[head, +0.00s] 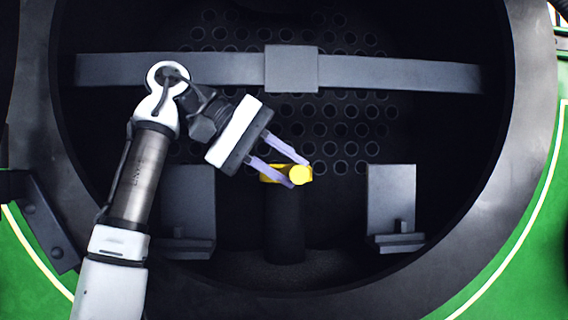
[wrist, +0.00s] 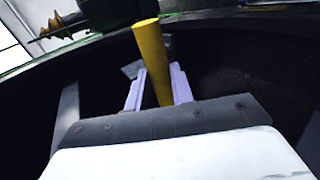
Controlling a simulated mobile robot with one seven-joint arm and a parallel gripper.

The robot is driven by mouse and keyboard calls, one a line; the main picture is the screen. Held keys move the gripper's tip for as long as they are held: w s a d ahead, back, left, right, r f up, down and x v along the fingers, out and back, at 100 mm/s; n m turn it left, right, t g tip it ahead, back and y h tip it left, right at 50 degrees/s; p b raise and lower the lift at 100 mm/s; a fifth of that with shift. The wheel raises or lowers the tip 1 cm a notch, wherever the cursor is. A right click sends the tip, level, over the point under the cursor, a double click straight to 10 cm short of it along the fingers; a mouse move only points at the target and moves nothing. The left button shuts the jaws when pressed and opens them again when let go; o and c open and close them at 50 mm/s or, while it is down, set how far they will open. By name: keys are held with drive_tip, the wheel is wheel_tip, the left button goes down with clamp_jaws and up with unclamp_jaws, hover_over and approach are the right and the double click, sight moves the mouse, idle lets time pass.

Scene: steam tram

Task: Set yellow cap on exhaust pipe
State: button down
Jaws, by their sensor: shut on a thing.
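The yellow cap (head: 300,174) is held between the fingers of my gripper (head: 298,173), near the middle of the round dark opening. In the wrist view the yellow cap (wrist: 151,58) shows as a long yellow bar rising between the two pale purple fingers of my gripper (wrist: 158,82). The dark exhaust pipe (head: 285,225) stands upright right below the cap in the head view. I cannot tell whether the cap touches the pipe's top or hovers over it; the pipe's top is hidden behind the cap and fingers.
A grey crossbar (head: 400,73) with a square centre block spans the opening above. Grey upright plates stand left (head: 188,200) and right (head: 391,200) of the pipe. The round rim (head: 535,120) encloses the space. A plate with many holes forms the back.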

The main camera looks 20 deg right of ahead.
drive_tip(key=shift+w+f, duration=0.1)
drive_tip(key=shift+f, duration=0.2)
drive_tip(key=c, duration=1.1)
unclamp_jaws()
drive_tip(key=shift+w, duration=0.15)
drive_tip(key=shift+p+v, duration=1)
drive_tip(key=shift+v, duration=2.7)
